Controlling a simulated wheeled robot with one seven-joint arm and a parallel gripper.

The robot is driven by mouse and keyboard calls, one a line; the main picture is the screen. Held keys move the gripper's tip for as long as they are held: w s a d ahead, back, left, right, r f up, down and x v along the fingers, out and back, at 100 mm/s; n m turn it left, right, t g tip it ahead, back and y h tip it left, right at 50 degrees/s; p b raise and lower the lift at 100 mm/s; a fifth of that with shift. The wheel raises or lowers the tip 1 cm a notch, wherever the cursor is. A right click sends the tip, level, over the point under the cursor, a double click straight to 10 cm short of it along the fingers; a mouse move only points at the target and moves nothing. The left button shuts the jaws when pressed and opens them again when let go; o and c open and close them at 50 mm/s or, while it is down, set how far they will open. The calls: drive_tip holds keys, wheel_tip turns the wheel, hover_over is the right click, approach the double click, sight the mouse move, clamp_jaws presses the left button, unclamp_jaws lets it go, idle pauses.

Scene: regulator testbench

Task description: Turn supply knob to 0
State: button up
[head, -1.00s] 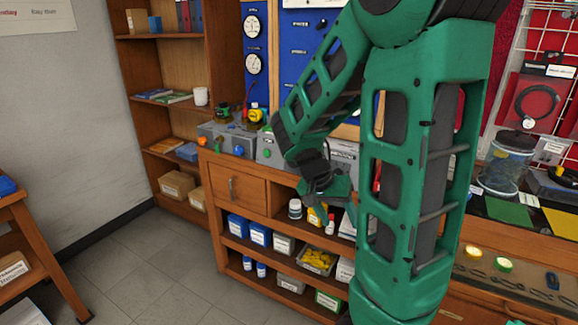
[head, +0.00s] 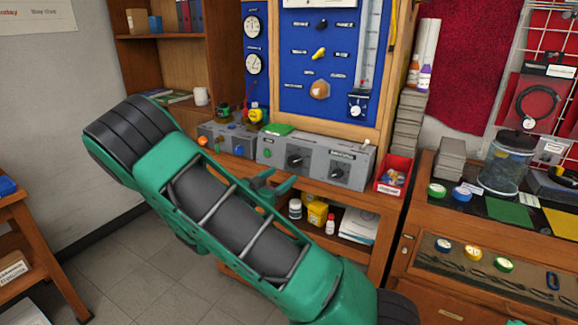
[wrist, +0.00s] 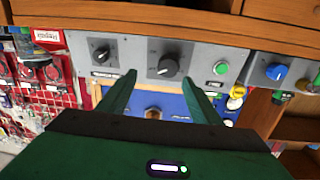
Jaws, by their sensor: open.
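A grey control box (head: 318,158) stands on the bench under the blue panel, with two black knobs on its front. The left knob (head: 295,160) shows in the wrist view as the larger knob (wrist: 168,66), with a light mark on it. The other knob (head: 338,172) shows at the left of the wrist view (wrist: 100,53). The labels are too small to read, so I cannot tell which is the supply knob. My gripper (wrist: 160,95) is open and empty, its fingers pointing toward the box and apart from the larger knob. In the head view my gripper (head: 275,187) is in front of the box.
A green button (wrist: 221,68) sits beside the larger knob. A smaller grey box with a blue knob (head: 239,150) stands to the left. A red bin (head: 393,176) stands at the box's right end. Bottles and a yellow container (head: 317,213) are on the shelf below.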

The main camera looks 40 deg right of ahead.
sight(292, 162)
drive_tip(key=shift+t, duration=0.6)
drive_tip(key=x, duration=0.3)
drive_tip(key=w+x, duration=0.1)
drive_tip(key=x, duration=0.6)
drive_tip(key=shift+w+a+r, duration=0.15)
drive_tip(key=shift+w+r, duration=0.05)
drive_tip(key=shift+r, duration=0.05)
drive_tip(key=shift+c, duration=0.7)
drive_tip(key=c, duration=0.9)
